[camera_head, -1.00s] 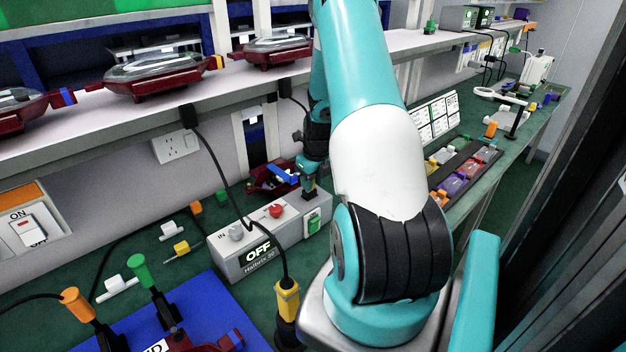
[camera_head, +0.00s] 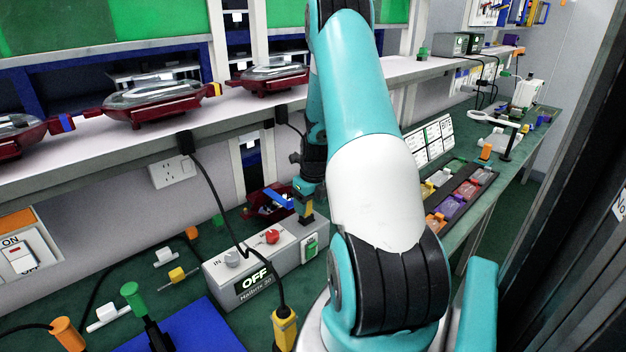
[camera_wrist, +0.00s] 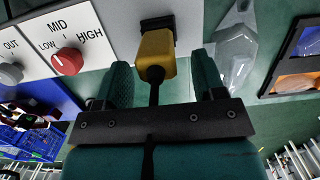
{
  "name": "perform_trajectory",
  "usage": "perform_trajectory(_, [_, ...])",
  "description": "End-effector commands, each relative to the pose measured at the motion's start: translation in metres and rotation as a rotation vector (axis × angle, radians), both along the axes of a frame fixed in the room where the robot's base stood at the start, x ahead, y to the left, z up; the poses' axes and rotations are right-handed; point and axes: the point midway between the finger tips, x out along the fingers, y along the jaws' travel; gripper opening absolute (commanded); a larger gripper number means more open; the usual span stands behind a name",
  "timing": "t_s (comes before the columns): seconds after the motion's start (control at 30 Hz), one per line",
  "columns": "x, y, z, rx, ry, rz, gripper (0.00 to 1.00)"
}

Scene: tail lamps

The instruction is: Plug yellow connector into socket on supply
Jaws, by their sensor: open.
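My gripper (camera_wrist: 163,84) is open. Its two dark teal fingers stand on either side of a yellow connector (camera_wrist: 155,52), with a gap at each finger. The connector's black end meets or overlaps the edge of the white supply (camera_wrist: 98,28); I cannot tell how deep it sits. A black cable runs back from it between the fingers. In the head view my gripper (camera_head: 306,192) is at the far right end of the supply (camera_head: 225,268), which reads OFF. A second yellow connector (camera_head: 285,326) on a black cable is at the front.
A dark red lamp part (camera_head: 262,204) lies behind the supply. A row of coloured trays (camera_head: 462,196) is on the right. A shelf (camera_head: 150,128) with lamps runs above the bench.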

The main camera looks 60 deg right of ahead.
Motion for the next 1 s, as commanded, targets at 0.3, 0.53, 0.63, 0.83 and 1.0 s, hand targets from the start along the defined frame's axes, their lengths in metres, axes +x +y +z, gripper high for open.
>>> perform_trajectory(0.3, [-0.01,0.003,0.075,-0.007,-0.005,-0.001,0.63])
perform_trajectory(0.53, [-0.018,0.005,0.129,-0.005,-0.005,-0.002,0.63])
perform_trajectory(0.63, [-0.021,0.005,0.144,-0.004,-0.003,-0.001,0.63])
perform_trajectory(0.83, [-0.023,0.007,0.159,-0.001,-0.001,-0.001,0.63])
perform_trajectory(1.0, [-0.023,0.007,0.161,-0.001,-0.001,-0.001,0.63])
